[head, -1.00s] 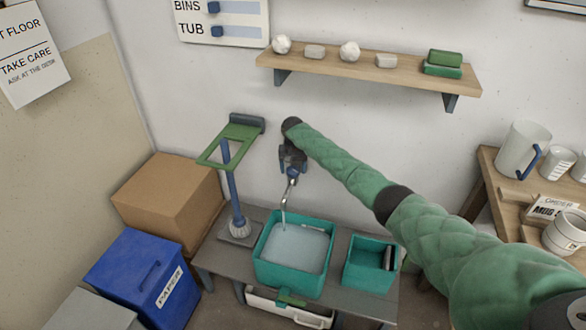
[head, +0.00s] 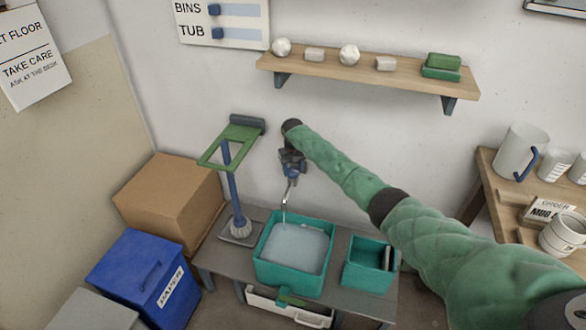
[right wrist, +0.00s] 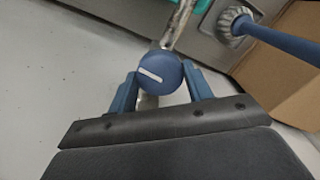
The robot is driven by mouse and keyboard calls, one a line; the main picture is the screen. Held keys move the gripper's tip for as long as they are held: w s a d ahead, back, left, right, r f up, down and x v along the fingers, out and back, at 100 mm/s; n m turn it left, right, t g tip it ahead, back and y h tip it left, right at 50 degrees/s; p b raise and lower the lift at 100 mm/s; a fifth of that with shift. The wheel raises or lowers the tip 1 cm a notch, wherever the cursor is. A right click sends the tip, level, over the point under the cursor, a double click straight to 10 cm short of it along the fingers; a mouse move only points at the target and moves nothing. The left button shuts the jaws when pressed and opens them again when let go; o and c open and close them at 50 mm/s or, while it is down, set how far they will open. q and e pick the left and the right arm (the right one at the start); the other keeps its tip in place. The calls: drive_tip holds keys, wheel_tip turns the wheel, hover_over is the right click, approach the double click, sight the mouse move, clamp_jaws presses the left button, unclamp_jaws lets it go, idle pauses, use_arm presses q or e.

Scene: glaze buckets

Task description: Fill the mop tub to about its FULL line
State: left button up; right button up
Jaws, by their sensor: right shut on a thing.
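The teal mop tub (head: 287,276) stands on the grey bench under the tap and holds pale water (head: 297,247). The water surface lies below the rim; I cannot make out a FULL line. The tap's metal spout (head: 289,192) points down over the tub's back left part, with a thin stream visible below it. My right gripper (head: 291,167) is at the tap by the wall. In the right wrist view its fingers are shut on the round blue tap knob (right wrist: 160,73), which has a white mark. My left gripper is out of view.
A smaller teal bin (head: 368,268) stands right of the tub. A cardboard box (head: 170,195) and blue paper bin (head: 138,275) are farther left. A wooden shelf (head: 370,72) hangs above.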

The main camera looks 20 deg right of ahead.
drive_tip(key=shift+r+n, duration=0.1)
drive_tip(key=shift+n, duration=0.8)
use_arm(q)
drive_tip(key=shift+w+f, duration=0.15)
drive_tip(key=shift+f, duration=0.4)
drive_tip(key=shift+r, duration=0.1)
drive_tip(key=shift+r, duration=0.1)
use_arm(e)
drive_tip(key=o, duration=1)
